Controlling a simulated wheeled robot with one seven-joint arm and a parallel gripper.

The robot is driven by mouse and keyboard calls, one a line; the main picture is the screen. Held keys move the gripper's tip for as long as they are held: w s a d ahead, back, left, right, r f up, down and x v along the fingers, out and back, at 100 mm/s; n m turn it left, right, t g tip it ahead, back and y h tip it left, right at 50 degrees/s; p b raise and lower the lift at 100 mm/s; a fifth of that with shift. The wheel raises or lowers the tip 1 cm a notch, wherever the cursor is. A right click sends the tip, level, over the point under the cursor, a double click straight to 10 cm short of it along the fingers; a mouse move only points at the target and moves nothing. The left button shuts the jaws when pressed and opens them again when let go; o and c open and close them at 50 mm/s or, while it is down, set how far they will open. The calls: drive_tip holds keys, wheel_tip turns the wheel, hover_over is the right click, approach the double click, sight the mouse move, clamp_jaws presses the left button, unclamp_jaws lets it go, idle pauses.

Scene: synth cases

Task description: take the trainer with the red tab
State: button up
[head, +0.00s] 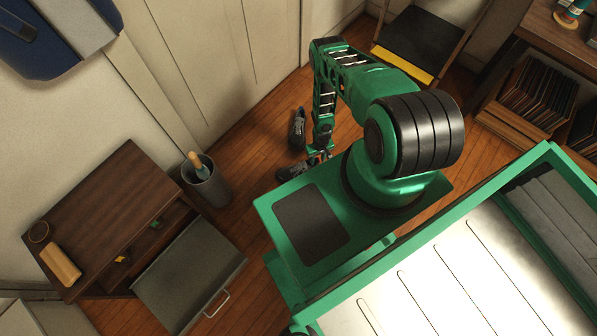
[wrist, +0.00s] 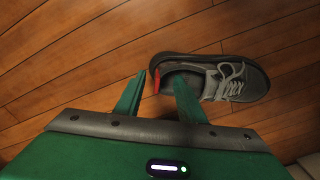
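A dark grey trainer (wrist: 222,72) with pale laces lies sole-down on the wooden floor in the wrist view, toe to the right. A red tab (wrist: 157,82) shows at its heel. My gripper (wrist: 158,77) is open, with one finger left of the heel and the other over the shoe's opening, so the tab lies between them in the picture. I cannot tell whether either finger touches the shoe. In the head view, this trainer (head: 290,172) lies below my gripper (head: 320,157), and a second dark trainer (head: 298,128) lies farther back.
A wooden cabinet (head: 105,205) with an open drawer (head: 190,275) stands at the left.

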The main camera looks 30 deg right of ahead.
clamp_jaws()
drive_tip(key=shift+a, duration=0.1)
idle(1.2)
